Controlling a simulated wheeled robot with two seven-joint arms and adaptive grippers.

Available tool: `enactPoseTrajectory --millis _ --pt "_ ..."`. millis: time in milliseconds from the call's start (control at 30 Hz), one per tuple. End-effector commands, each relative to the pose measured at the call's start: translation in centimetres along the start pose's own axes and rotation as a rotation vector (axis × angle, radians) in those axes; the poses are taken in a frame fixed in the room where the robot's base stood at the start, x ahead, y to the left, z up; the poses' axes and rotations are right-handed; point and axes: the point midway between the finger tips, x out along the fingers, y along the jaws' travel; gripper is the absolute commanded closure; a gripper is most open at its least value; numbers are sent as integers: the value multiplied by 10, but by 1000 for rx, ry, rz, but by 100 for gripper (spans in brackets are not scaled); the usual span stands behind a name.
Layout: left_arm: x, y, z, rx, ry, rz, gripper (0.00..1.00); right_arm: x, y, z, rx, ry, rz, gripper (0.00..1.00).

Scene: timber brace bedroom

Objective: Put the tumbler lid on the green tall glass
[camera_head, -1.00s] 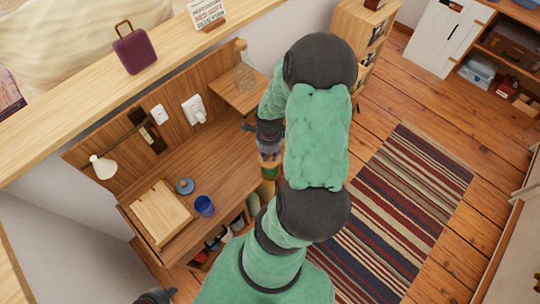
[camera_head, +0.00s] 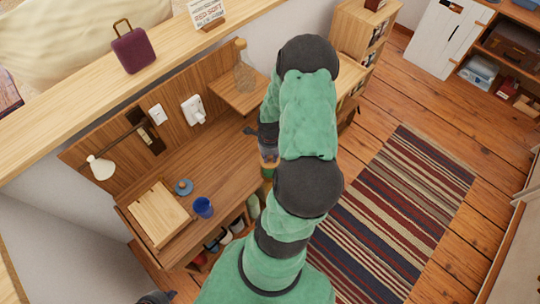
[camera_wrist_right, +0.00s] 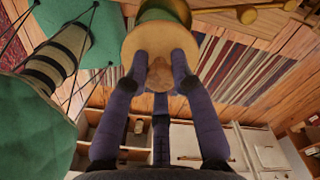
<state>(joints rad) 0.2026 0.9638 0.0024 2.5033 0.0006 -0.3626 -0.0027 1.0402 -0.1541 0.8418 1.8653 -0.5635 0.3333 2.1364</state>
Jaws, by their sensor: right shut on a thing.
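My right gripper (camera_head: 267,153) is at the right edge of the desk, partly hidden by my arm. In the right wrist view its fingers (camera_wrist_right: 160,62) are shut on the knob of a round, pale wooden tumbler lid (camera_wrist_right: 137,42). The green tall glass (camera_wrist_right: 163,14) shows just beyond the lid's disc, in line with it and cut off by the frame's top edge. In the head view a bit of green (camera_head: 267,174) shows below the gripper. I cannot tell whether lid and glass touch. My left gripper (camera_head: 155,297) is barely in view at the bottom edge.
The desk (camera_head: 205,165) holds a blue cup (camera_head: 203,207), a blue-grey disc (camera_head: 184,187), a wooden board (camera_head: 160,213) and a lamp (camera_head: 101,167). A glass bottle (camera_head: 244,72) stands on the raised corner shelf (camera_head: 240,92). A striped rug (camera_head: 395,220) lies on the right.

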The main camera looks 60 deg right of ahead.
Motion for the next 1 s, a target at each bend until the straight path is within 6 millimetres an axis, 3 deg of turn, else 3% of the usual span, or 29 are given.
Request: enactPoseTrajectory --millis 667,700,733,767,1000 --pt "17 -6 -1 0 0 0 100 12 0 0 0 0 0 100" --pt "16 -6 -1 0 0 0 100 11 0 0 0 0 1 64" --pt "16 -6 -1 0 0 0 100 11 0 0 0 0 1 55" --pt "16 -6 -1 0 0 0 100 11 0 0 0 0 1 51" --pt "15 -6 -1 0 0 0 100 11 0 0 0 0 0 51"
